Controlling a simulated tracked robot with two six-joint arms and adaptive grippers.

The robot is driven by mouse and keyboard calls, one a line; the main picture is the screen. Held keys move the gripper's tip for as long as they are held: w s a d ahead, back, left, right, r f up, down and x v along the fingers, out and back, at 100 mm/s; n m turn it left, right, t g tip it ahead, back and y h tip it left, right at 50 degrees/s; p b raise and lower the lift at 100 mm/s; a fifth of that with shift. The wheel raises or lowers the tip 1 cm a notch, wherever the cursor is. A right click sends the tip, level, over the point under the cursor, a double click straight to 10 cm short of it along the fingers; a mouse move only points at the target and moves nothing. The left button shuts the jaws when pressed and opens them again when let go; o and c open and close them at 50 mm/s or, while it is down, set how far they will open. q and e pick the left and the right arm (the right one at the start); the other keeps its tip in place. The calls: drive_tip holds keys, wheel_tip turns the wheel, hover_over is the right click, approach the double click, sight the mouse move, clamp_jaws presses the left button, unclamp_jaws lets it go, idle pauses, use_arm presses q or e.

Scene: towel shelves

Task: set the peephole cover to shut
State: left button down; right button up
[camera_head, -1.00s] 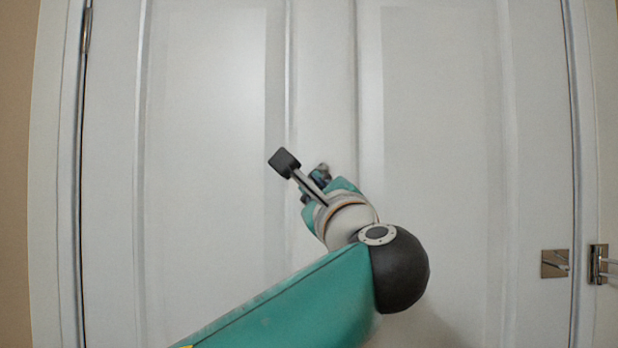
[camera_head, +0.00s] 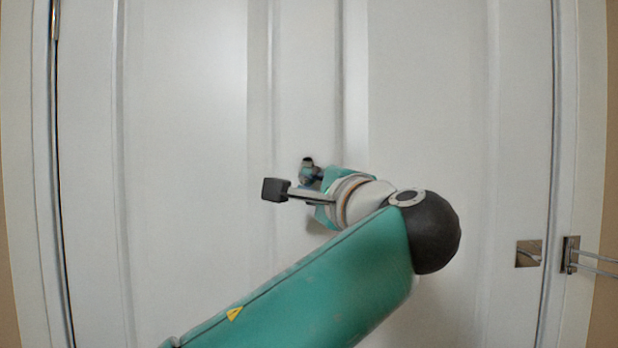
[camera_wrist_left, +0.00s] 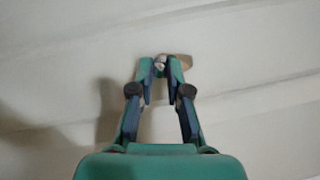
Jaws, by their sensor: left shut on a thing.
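My left gripper (camera_head: 309,172) is against the white door (camera_head: 200,120), near the door's middle. In the left wrist view its two fingers (camera_wrist_left: 160,66) close together at their tips on a small piece at the door face. A tan, coppery piece, which looks like part of the peephole cover (camera_wrist_left: 183,61), shows just right of the fingertips. The fingers and wrist hide most of the cover in the head view, and I cannot tell how far it is turned. My right gripper is in neither view.
A metal latch plate (camera_head: 529,253) sits at the door's right edge, with a metal fitting (camera_head: 570,254) on the frame beside it. A hinge (camera_head: 55,18) shows at the upper left. The door face around my arm is clear.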

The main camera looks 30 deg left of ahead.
use_arm(q)
drive_tip(key=shift+d+r, duration=0.1)
drive_tip(key=shift+r, duration=0.15)
drive_tip(key=c, duration=1.1)
unclamp_jaws()
drive_tip(key=shift+d, duration=0.1)
drive_tip(key=shift+c, duration=0.2)
drive_tip(key=shift+f, duration=0.1)
drive_tip(key=v, duration=1.2)
